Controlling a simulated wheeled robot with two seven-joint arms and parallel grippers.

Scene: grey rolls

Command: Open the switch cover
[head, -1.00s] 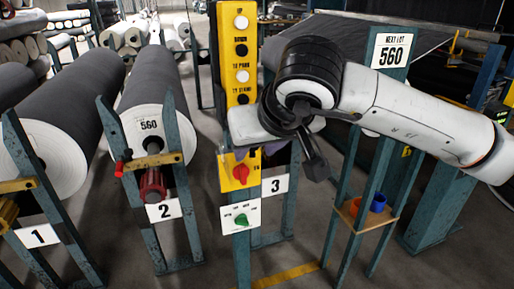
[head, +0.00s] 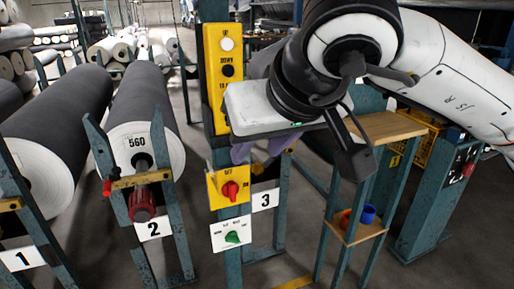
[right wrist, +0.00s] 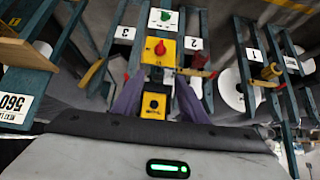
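A tall yellow button panel (head: 214,60) is fixed to a blue post. Below it is a yellow switch box (head: 214,190) with a red rotary knob (head: 230,190), then a white plate (head: 219,237) with a green knob (head: 232,237). I cannot make out a separate cover. My right gripper (head: 262,150) is in front of the post, just above the switch box, and its body hides the lower buttons. In the right wrist view its two purple fingers (right wrist: 157,102) are apart, with the yellow panel's black button (right wrist: 154,103) seen between them. My left gripper is not in view.
Dark rolls on blue stands (head: 140,125) fill the left, with red handles and number signs. At right, a blue stand has a wooden top (head: 395,127) and a lower shelf with a blue cup (head: 367,213). Bare floor lies in front of the posts.

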